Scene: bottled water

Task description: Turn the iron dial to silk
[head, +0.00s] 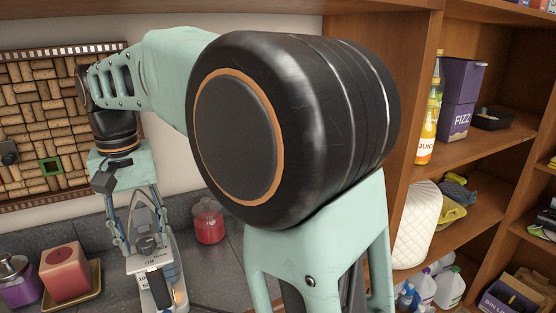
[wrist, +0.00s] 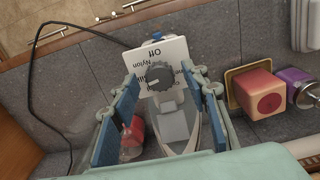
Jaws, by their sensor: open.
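The iron (head: 171,262) lies on the grey tiled counter at the lower left of the head view. Its dial (head: 146,244) is a dark ribbed knob on a white plate lettered with settings. In the wrist view the dial (wrist: 159,77) is near the middle, and the plate (wrist: 158,50) shows "Off" and "Nylon", upside down, with other words partly covered. Which setting the dial points at is not clear. My gripper (wrist: 158,75) is open, its blue-padded fingers on either side of the dial with visible gaps. The head view also shows my gripper (head: 145,236) over the iron.
A red cube-shaped candle (head: 66,271) on a gold tray and a purple jar (head: 17,281) stand left of the iron. A red jar (head: 208,222) stands to its right. A black cord (wrist: 36,95) runs across the counter. Wooden shelves (head: 490,150) hold goods at right.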

